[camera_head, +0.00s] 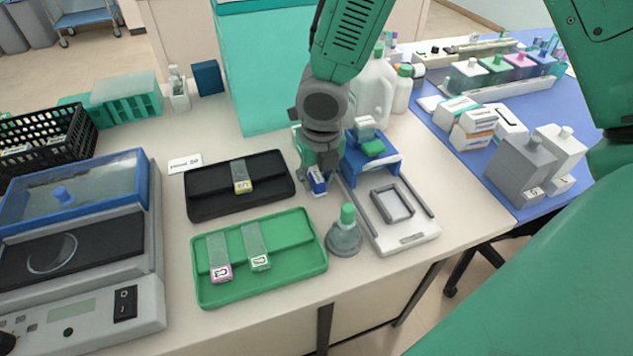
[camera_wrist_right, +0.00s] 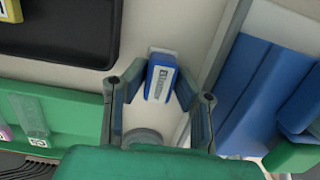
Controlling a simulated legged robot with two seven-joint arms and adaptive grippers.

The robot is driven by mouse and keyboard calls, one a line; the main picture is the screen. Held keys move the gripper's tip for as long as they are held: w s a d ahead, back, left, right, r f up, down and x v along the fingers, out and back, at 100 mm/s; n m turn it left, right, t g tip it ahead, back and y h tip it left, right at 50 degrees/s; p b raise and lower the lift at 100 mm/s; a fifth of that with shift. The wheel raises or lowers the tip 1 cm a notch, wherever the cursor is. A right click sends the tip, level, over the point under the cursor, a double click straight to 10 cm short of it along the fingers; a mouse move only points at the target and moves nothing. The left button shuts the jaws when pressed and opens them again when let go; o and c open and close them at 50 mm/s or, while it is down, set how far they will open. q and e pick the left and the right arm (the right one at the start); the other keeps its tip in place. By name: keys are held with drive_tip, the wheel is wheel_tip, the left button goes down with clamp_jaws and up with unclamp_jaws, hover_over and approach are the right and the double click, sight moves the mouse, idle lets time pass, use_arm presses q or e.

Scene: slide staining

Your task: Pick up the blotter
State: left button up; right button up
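A small blue and white block with a printed label (camera_head: 317,181), which looks like the blotter, stands on the white bench between the black tray and the grey slide device. My right gripper (camera_head: 318,162) reaches down over it. In the right wrist view the block (camera_wrist_right: 161,77) lies between the two spread fingertips of the right gripper (camera_wrist_right: 160,70). The gripper looks open, its fingers on either side of the block. Whether a finger touches the block I cannot tell. My left gripper is not in view.
A black slide tray (camera_head: 210,203) and a green slide tray (camera_head: 290,278) lie to the left. A conical flask (camera_head: 345,238) stands in front. The grey device with a blue stand (camera_head: 383,160) is close on the right. White bottles (camera_head: 372,95) stand behind.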

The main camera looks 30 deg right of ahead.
sight(317, 176)
drive_tip(key=shift+d, duration=0.1)
clamp_jaws()
wheel_tip(317, 176, up, 10)
drive_tip(key=shift+f+p, duration=0.1)
drive_tip(key=shift+p, duration=1)
drive_tip(key=shift+o, duration=0.4)
unclamp_jaws()
clamp_jaws()
drive_tip(key=shift+w, duration=0.1)
